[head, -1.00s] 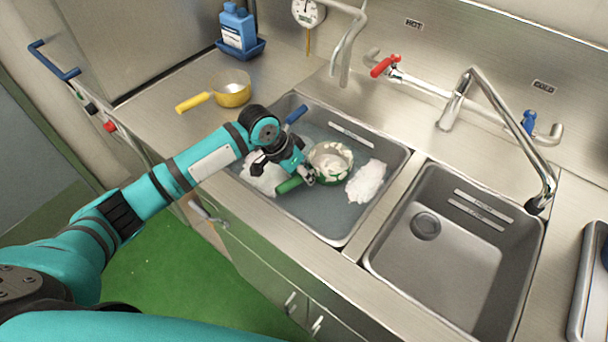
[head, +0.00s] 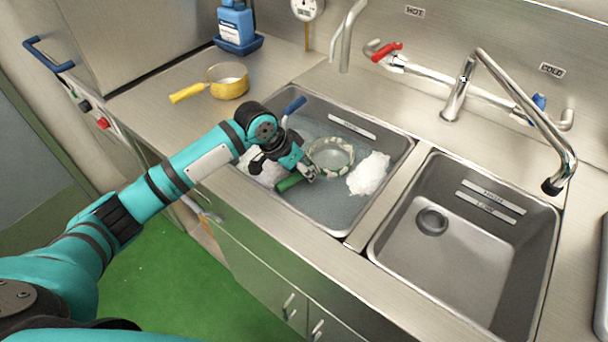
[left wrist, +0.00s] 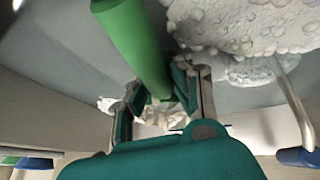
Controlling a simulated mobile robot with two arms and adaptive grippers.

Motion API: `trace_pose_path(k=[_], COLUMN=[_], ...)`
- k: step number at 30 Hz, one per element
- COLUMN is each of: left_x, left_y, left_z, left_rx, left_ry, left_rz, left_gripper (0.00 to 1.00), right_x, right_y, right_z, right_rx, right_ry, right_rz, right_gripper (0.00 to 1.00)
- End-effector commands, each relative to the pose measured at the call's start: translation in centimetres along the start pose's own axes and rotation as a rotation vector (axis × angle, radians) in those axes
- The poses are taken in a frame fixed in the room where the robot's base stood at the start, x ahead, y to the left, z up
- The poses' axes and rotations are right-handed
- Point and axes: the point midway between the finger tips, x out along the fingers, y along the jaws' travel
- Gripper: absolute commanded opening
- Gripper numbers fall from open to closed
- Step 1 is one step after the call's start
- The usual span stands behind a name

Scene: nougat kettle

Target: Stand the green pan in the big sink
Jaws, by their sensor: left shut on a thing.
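The green pan (head: 347,172) is in the left, larger sink (head: 343,232), which holds greyish water. Its round rim is flecked with white foam and its inside looks grey like the water. I cannot tell whether its base touches the sink floor. My left gripper (head: 310,174) is shut on the pan's green handle (head: 289,182), near the pan body. In the left wrist view the handle (left wrist: 130,40) runs between the fingers (left wrist: 160,98). The gripper hides part of the pan's near side. My right gripper is out of view.
White foam (head: 368,173) floats right of the pan, with more to its left. A blue handle (head: 294,105) sticks up at the sink's back left. The smaller right sink (head: 450,260) is empty. A yellow pan (head: 229,82) and a blue bottle (head: 236,25) stand on the counter.

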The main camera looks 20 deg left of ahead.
Motion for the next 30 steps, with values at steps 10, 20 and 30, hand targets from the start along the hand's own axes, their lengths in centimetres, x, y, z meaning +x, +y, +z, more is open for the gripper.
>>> trace_pose_path(k=[10, 20, 30], left_x=[2.9, 2.6, 2.6], left_y=[0.8, 0.8, 0.7], left_z=[3.1, 2.9, 3.1], left_rx=[-0.015, -0.014, -0.015], left_ry=[-0.060, -0.059, -0.066], left_rz=[0.024, 0.023, 0.021], left_gripper=[0.00, 0.34, 0.47], right_x=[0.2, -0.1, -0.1], right_y=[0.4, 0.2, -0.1], right_z=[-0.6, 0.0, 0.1], right_rx=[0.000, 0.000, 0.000], right_ry=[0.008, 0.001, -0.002], right_rz=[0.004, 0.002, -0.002], right_gripper=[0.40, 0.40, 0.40])
